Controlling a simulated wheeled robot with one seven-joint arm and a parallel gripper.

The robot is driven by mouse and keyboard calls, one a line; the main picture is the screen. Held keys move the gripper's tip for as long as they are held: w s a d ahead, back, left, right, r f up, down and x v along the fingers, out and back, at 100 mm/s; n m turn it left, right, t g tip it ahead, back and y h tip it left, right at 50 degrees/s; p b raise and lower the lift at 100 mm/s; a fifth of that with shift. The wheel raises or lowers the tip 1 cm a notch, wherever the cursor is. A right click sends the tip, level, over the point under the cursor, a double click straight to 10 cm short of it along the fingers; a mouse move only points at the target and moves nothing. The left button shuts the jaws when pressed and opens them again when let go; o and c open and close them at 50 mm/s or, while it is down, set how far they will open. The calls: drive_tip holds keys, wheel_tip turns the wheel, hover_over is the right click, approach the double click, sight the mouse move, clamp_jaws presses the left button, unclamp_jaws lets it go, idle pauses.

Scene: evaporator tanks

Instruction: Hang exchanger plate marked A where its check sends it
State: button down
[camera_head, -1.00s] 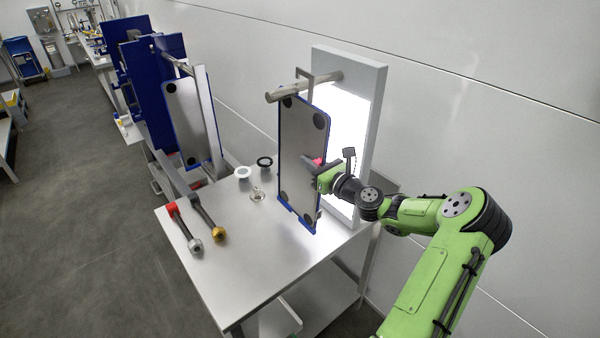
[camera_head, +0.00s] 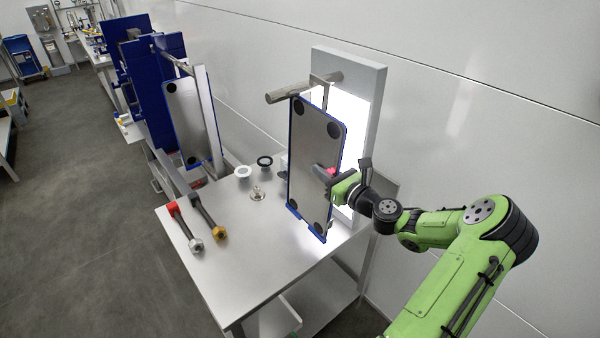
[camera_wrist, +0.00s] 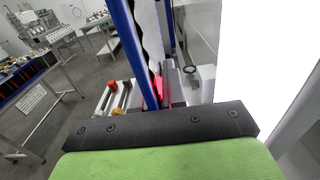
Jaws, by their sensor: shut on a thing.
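A grey exchanger plate (camera_head: 316,155) with a blue rim and dark corner holes is upright in front of the lit panel (camera_head: 350,112). My gripper (camera_head: 331,173) is shut on its right edge, at a red-pink part. The plate's top hanger (camera_head: 319,88) is at the grey peg (camera_head: 297,90) that sticks out of the panel frame; I cannot tell whether it rests on it. In the wrist view the plate's blue edge (camera_wrist: 127,45) runs up from between the jaws. No letter is readable. Another blue-rimmed plate (camera_head: 190,120) hangs on a rail at the back left.
The metal table (camera_head: 240,262) holds a red-ended tool (camera_head: 186,227), a brass-ended tool (camera_head: 209,215), a white ring (camera_head: 243,171), a black ring (camera_head: 265,161) and a small metal piece (camera_head: 257,193). The table's front is clear. Blue plates (camera_head: 140,75) stand behind. A wall closes off the right.

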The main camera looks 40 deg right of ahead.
drive_tip(key=s+p, duration=0.3)
drive_tip(key=s, duration=1.3)
drive_tip(key=shift+d+p, duration=0.2)
drive_tip(key=shift+p, duration=0.1)
